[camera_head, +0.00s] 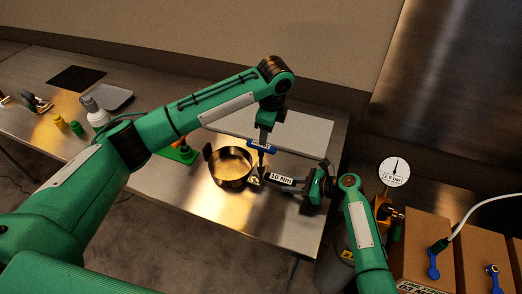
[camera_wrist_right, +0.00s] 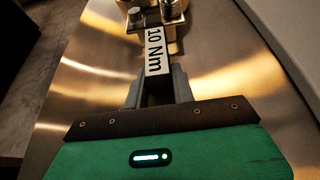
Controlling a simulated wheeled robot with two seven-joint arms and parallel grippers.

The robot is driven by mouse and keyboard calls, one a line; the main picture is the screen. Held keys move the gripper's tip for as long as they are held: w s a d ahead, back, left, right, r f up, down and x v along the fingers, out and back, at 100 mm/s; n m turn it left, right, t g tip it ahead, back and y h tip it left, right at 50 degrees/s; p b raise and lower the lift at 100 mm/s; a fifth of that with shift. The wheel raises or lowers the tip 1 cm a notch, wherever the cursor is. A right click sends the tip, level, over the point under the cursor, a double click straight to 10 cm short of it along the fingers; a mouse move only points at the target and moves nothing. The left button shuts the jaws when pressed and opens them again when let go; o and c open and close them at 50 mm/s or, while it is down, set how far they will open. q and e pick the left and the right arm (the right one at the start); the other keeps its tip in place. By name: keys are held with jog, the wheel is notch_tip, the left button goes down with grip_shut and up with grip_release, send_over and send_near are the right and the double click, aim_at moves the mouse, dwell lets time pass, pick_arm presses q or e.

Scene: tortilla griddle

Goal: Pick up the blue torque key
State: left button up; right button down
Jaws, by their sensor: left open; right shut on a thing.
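My left gripper (camera_head: 261,157) is open above the table, just right of a round dark-rimmed pan (camera_head: 231,168). A small blue bar (camera_head: 262,146) with white marks shows at its fingers; I cannot tell whether it is the blue torque key or whether it touches them. My right gripper (camera_head: 299,184) is shut on a piece with a white "10 Nm" label (camera_head: 281,179). In the right wrist view this label (camera_wrist_right: 156,50) sits between the fingers, with metal parts beyond it. No blue shows on that piece.
Two blue-handled parts (camera_head: 433,264) (camera_head: 493,278) are on brown boxes at the right, near a white dial gauge (camera_head: 394,171). The table's front right (camera_head: 288,234) is clear.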

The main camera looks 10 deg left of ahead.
aim_at(260, 151)
pick_arm(q)
jog(key=shift+w+a+r+m, duration=0.25)
jog(key=shift+a+r+m, duration=0.25)
jog(key=shift+a+r, duration=0.1)
jog(key=shift+a+f+y, duration=0.15)
jog(key=shift+f+y, duration=0.15)
jog(key=f, duration=0.5)
jog(key=shift+w+a+f, duration=0.1)
jog(key=shift+a+f, duration=0.3)
jog(key=shift+f, duration=2.75)
jog(key=shift+d, duration=0.1)
grip_shut()
